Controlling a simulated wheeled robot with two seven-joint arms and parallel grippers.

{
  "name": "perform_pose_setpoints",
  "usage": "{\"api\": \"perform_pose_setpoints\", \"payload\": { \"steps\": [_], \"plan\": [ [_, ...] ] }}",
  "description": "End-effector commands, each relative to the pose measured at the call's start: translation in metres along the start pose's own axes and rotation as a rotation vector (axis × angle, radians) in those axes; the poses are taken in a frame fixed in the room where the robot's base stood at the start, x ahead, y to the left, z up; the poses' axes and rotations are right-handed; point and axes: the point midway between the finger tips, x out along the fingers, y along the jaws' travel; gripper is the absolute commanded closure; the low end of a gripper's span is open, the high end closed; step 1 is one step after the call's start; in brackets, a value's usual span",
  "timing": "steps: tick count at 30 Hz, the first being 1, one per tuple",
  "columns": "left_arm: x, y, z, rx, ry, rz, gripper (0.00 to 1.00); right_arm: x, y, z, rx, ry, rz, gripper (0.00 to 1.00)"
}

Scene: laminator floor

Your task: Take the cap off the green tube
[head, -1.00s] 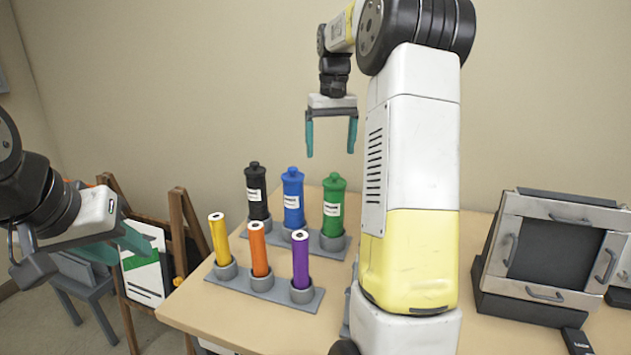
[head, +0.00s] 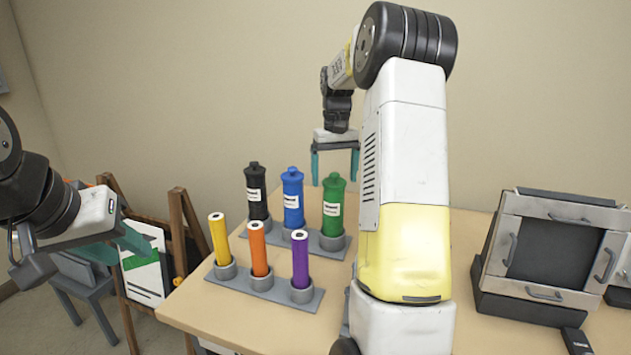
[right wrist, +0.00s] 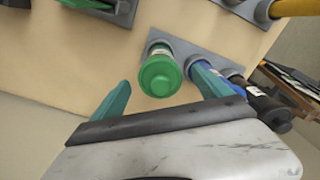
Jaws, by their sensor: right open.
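The green tube (head: 333,208) stands upright with its green cap on, at the right end of the back rack (head: 332,243) in the head view. In the right wrist view its round cap (right wrist: 160,76) shows end-on, between and beyond my fingertips. My right gripper (head: 335,168) is open and empty just above the green tube; in the right wrist view its teal fingers (right wrist: 160,92) stand on either side of the cap, without visible contact. My left gripper (head: 80,255) is at the far left, away from the table; I cannot tell how far its jaws are apart.
A blue tube (head: 292,200) and a black tube (head: 256,195) share the back rack. Yellow, orange and purple tubes stand in the front rack (head: 262,288). A framed machine (head: 557,248) stands on the right of the table (head: 215,318). A wooden easel (head: 180,230) is at the left.

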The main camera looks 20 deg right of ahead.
Motion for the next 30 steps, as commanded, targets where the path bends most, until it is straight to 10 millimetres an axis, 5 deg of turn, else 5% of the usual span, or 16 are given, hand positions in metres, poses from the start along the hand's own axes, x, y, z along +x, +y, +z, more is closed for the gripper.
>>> {"api": "perform_pose_setpoints", "payload": {
  "steps": [3, 12, 23, 30],
  "plan": [
    [0.0, 0.0, 0.0, 0.0, 0.0, 0.0, 0.64, 0.0, 0.0, 0.0, 0.0, 0.0, 0.0, 0.16],
    [0.0, 0.0, 0.0, 0.0, 0.0, 0.0, 0.64, -0.001, 0.0, 0.0, 0.0, 0.0, 0.0, 0.75],
    [0.0, 0.0, 0.0, 0.0, 0.0, 0.0, 0.64, -0.005, 0.0, 0.0, 0.0, 0.002, 0.0, 0.76],
    [0.0, 0.0, 0.0, 0.0, 0.0, 0.0, 0.64, -0.029, 0.0, -0.001, 0.001, 0.004, 0.001, 0.76]
  ]
}}
